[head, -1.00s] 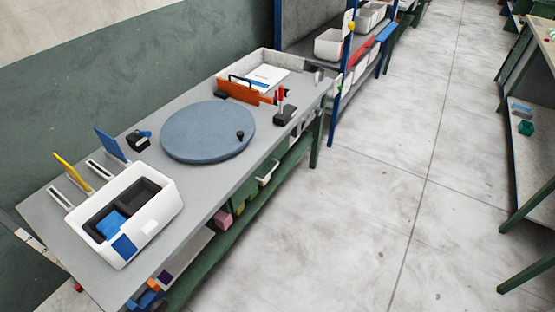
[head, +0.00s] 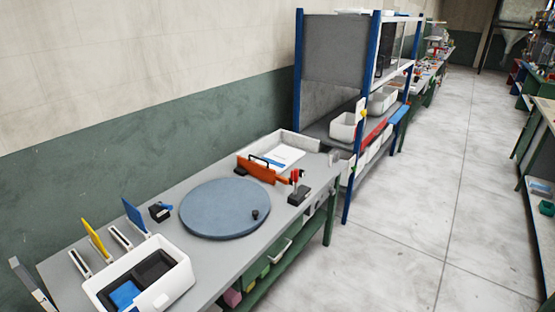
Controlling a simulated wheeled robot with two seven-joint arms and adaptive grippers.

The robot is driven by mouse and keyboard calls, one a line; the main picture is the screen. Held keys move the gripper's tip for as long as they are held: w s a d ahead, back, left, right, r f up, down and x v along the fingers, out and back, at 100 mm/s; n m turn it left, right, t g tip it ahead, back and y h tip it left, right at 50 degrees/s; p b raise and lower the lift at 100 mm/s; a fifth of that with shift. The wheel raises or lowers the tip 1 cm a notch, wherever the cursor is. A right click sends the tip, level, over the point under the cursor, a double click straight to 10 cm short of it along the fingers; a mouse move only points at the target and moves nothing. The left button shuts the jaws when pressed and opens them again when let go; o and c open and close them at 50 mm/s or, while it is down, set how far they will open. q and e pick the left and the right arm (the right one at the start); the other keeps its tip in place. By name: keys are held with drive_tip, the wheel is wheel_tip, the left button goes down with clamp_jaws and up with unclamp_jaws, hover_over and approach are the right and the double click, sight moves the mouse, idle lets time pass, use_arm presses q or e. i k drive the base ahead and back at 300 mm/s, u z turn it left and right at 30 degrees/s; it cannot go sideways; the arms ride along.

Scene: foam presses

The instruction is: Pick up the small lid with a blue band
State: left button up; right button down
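I cannot make out a small lid with a blue band in the head view. A white box (head: 181,283) with dark compartments stands at the near left end of the grey workbench (head: 226,258). A flat blue piece (head: 125,294) lies in its left compartment. A large round blue-grey disc (head: 222,207) lies on the middle of the bench, with a small black knob (head: 254,214) near its right edge. Neither of my grippers shows in the view.
Behind the disc are an orange piece (head: 256,172), a black stand with red parts (head: 299,195) and a white tray (head: 309,142). Upright blue and yellow plates (head: 95,239) stand at the bench's left. A blue-framed shelf (head: 350,192) stands beyond. The floor (head: 400,240) at right is clear.

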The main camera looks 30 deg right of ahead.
sight(283, 157)
drive_tip(key=z, duration=2.45)
drive_tip(key=i, duration=4.55)
drive_tip(key=u, duration=3.25)
